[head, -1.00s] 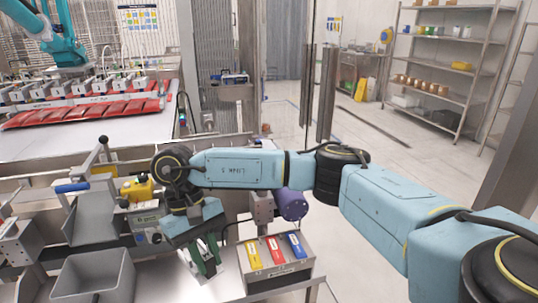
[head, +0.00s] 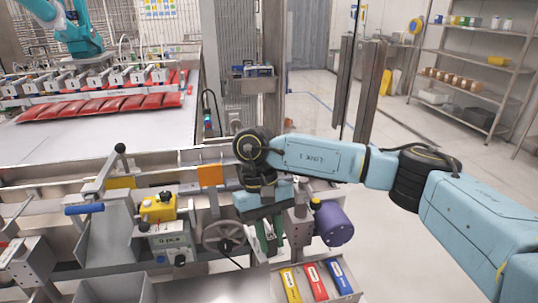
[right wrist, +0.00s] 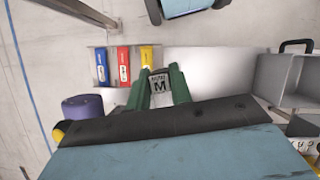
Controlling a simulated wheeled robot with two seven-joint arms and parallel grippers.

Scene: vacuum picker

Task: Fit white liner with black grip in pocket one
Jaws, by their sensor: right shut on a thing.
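My right gripper (head: 269,240) has green fingers and hangs beside the purple motor, behind the box with coloured labels. In the right wrist view its fingers (right wrist: 160,88) are closed around a small white piece (right wrist: 160,87) marked with a black M. I take this piece to be the white liner; its lower part and any black grip are hidden or too small to tell. I cannot pick out which place is pocket one. My left gripper is out of view.
The purple motor (head: 333,222), a handwheel (head: 224,236), a yellow-topped control unit (head: 158,209) and an orange plate (head: 210,175) crowd the machine. A grey bin (head: 115,290) stands front left.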

